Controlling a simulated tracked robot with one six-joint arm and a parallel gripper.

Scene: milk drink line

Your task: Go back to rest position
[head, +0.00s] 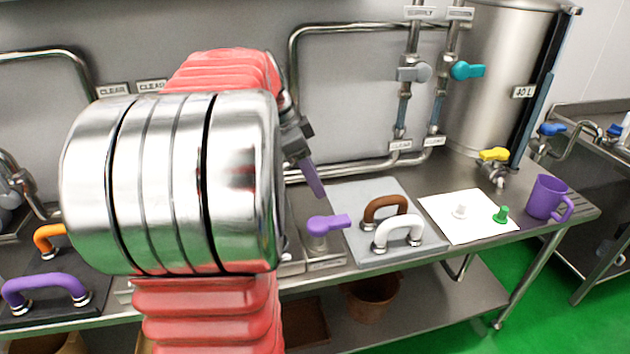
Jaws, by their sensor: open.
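My arm fills the left middle of the head view, with red ribbed sleeves and a large shiny metal joint in front. My gripper (300,143) shows only in part, as dark grey pieces behind the right edge of that joint. It is open, above the bench near the back wall. A slim purple bar (312,178) slants down from it; I cannot tell whether it is a finger or a separate piece. Nothing else shows in the gripper. The arm hides the bench and wall behind it.
A purple-handled valve (328,223) stands below the gripper. To the right are a grey plate (352,205) with brown and white handles, a white sheet (445,207) with small white and green pieces, a purple mug (546,197) and a steel tank (490,80). Pipes run along the wall.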

